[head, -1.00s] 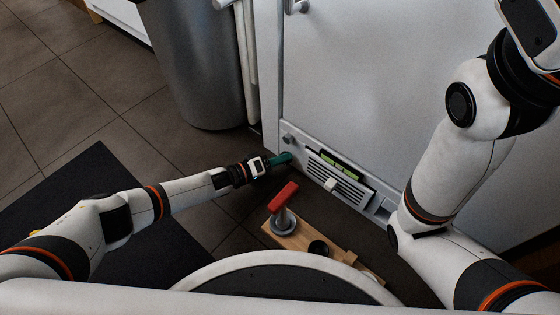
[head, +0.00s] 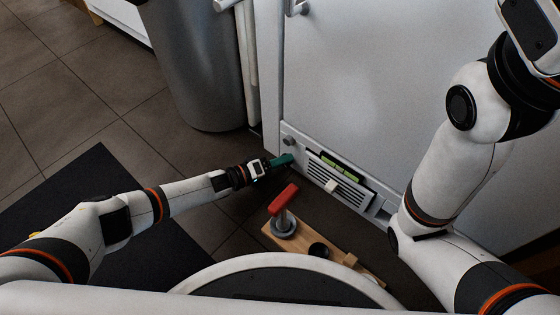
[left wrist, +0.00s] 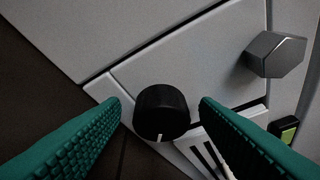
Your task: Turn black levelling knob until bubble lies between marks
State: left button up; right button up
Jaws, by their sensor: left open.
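The black levelling knob (left wrist: 161,111) shows in the left wrist view on the light grey panel, with a pale mark at its lower edge. My left gripper (left wrist: 160,102) is open, with its green ribbed fingers to either side of the knob. I cannot tell whether they touch it. In the head view the left gripper (head: 287,160) reaches the panel low on the white cabinet and hides the knob. The green level vial (head: 339,166) sits above the slatted grille; its edge shows in the left wrist view (left wrist: 285,130). The bubble is too small to make out.
A grey hexagonal knob (left wrist: 275,54) sticks out near the black one. A wooden board (head: 293,235) with a red-handled lever (head: 284,196) and a dark round part lies in front of the panel. A grey bin (head: 195,65) stands to the left.

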pick_arm(q)
jog(key=p+v, duration=0.3)
jog(key=v, duration=0.2)
jog(key=p+v, duration=0.3)
jog(key=v, duration=0.2)
jog(key=shift+s+a+r, duration=0.15)
jog(key=shift+a+r, duration=0.05)
jog(key=shift+r, duration=0.1)
jog(key=shift+s+a+p, duration=0.4)
jog(key=shift+a, duration=0.15)
jog(key=shift+f, duration=0.1)
